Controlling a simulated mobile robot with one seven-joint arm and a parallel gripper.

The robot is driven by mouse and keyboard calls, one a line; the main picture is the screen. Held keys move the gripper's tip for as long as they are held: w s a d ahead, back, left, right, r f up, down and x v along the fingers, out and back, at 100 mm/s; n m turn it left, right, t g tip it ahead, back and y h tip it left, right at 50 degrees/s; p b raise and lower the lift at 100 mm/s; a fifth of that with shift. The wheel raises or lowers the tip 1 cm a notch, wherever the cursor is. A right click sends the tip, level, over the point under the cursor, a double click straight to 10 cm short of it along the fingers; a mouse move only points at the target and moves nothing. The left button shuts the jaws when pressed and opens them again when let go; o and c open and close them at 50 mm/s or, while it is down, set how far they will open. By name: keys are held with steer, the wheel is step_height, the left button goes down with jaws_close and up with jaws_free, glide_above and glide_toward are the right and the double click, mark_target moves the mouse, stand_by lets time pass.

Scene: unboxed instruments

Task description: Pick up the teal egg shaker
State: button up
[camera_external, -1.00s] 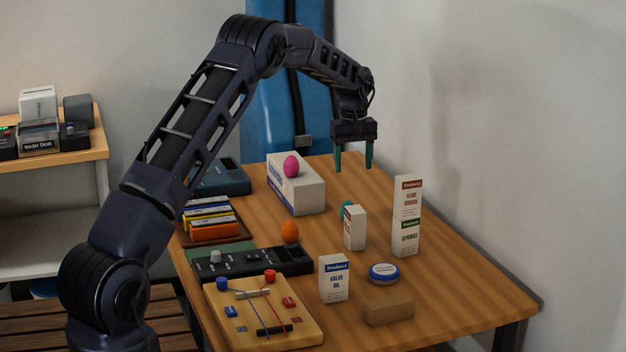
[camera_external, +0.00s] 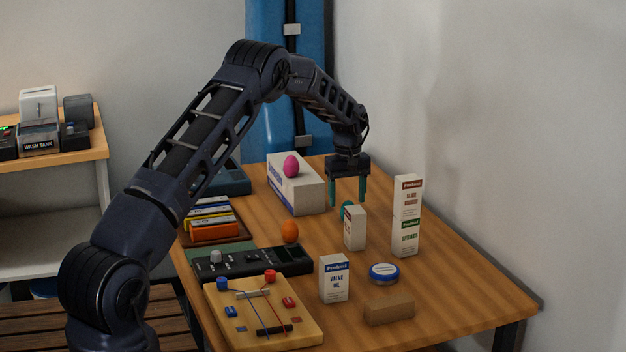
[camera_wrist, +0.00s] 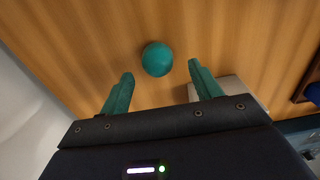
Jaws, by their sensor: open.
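The teal egg shaker (camera_external: 345,209) stands on the wooden table, partly hidden behind a small white box in the external view. In the wrist view the teal egg shaker (camera_wrist: 157,59) shows whole, a little beyond the fingertips and between their lines. My gripper (camera_external: 348,204) points down with its teal fingers apart, above and close to the egg. In the wrist view my gripper (camera_wrist: 160,75) is open, with nothing between its fingers.
The small white box (camera_external: 355,228) stands just in front of the egg. A tall box stack (camera_external: 406,215) is to the right. A white carton (camera_external: 297,190) with a pink egg (camera_external: 291,166) on top is to the left. An orange egg (camera_external: 290,231) stands further forward.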

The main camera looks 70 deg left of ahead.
mark_target(347, 200)
steer(key=f, duration=0.4)
steer(key=shift+w+d+f, duration=0.1)
steer(key=shift+d, duration=0.2)
steer(key=c, duration=1.1)
